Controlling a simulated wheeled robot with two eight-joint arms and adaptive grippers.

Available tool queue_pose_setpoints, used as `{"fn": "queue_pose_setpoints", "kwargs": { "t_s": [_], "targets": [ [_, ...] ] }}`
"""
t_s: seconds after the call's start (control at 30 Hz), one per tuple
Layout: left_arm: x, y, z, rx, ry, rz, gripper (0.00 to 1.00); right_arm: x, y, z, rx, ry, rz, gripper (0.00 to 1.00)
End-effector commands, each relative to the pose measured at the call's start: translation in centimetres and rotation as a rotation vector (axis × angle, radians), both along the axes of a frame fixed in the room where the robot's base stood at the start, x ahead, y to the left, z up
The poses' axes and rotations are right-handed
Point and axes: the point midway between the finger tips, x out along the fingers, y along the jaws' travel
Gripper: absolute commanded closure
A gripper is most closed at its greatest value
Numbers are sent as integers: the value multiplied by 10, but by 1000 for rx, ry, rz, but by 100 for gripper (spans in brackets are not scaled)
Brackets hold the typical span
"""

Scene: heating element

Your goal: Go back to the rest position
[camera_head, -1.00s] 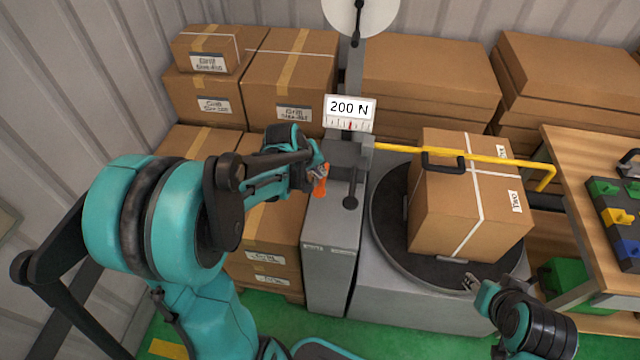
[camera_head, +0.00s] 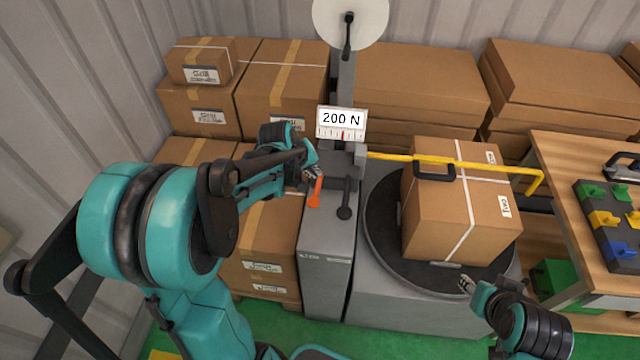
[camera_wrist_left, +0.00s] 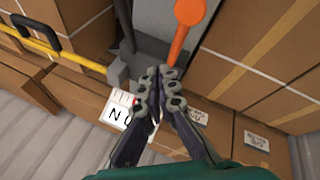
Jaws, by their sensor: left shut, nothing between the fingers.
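My left gripper (camera_head: 312,172) is at the front of the grey machine post, just above an orange lever (camera_head: 315,193). In the left wrist view its fingertips (camera_wrist_left: 160,74) are together with nothing between them. The orange lever (camera_wrist_left: 180,45) stands beyond the tips there, and they look apart from it. A white dial reading 200 N (camera_head: 342,121) sits on the post and shows partly behind the fingers in the wrist view (camera_wrist_left: 118,108). My right gripper (camera_head: 468,284) is low at the right, in front of the turntable; its finger opening is too small to judge.
A strapped carton (camera_head: 460,205) stands on the dark round turntable (camera_head: 383,225), with a yellow bar (camera_head: 400,157) across it. Stacked cartons (camera_head: 282,90) line the back and left. A wooden bench (camera_head: 565,190) with a tool tray (camera_head: 610,215) is at the right. Green floor shows in front.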

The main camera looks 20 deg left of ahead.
Motion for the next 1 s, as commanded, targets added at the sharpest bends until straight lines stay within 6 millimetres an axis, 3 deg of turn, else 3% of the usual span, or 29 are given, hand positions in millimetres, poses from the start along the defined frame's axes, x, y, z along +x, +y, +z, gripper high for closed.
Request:
{"fn": "queue_pose_setpoints", "kwargs": {
  "t_s": [0.23, 0.37, 0.67, 0.8, 1.0],
  "targets": [
    [-1, -1, 1, 3, -1, -4, 100, 0, 0, 0, 0, 0, 0, 60],
    [-15, -13, 10, 38, -10, -50, 100, 0, 0, -4, 0, 0, 0, 60],
    [-100, -66, 39, 251, -72, -317, 100, 0, 0, -23, 0, 0, 0, 60],
    [-142, -83, 38, 358, -108, -449, 100, 0, 0, -31, 0, 0, 0, 60],
    [-182, -95, 28, 468, -145, -584, 100, 0, 0, -38, 0, 0, 0, 60]
  ]
}}
